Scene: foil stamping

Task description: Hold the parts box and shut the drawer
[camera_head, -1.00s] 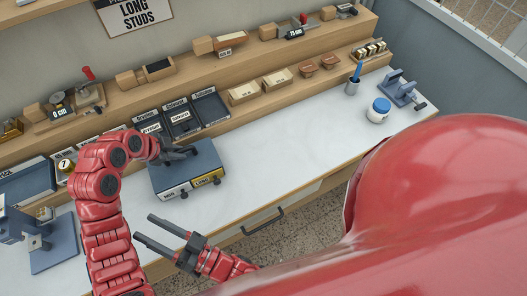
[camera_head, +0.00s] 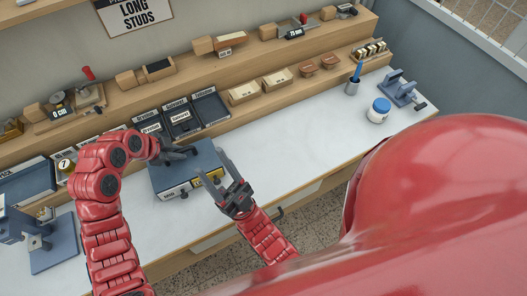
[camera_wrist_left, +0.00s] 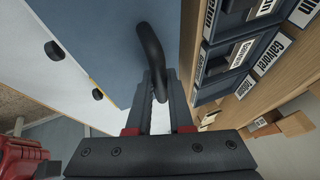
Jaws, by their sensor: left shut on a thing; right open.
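The parts box (camera_head: 206,154) is a low blue-grey box on the white bench, with two labelled drawer fronts facing the bench's front edge. The left front (camera_head: 174,192) is pale with a dark knob; the right one is yellow and partly hidden behind my right gripper. My left gripper (camera_head: 178,154) is shut on the dark handle on the box top. The handle (camera_wrist_left: 150,48) shows between the fingers in the left wrist view. My right gripper (camera_head: 212,164) is open at the box's right front corner, fingers pointing at it. I cannot tell how far either drawer stands out.
Labelled dark bins (camera_head: 182,122) stand close behind the box. A blue-grey fixture (camera_head: 54,244) is at the left. A blue-lidded jar (camera_head: 378,111) and a cup (camera_head: 352,87) stand at the right. The bench (camera_head: 290,148) between is clear.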

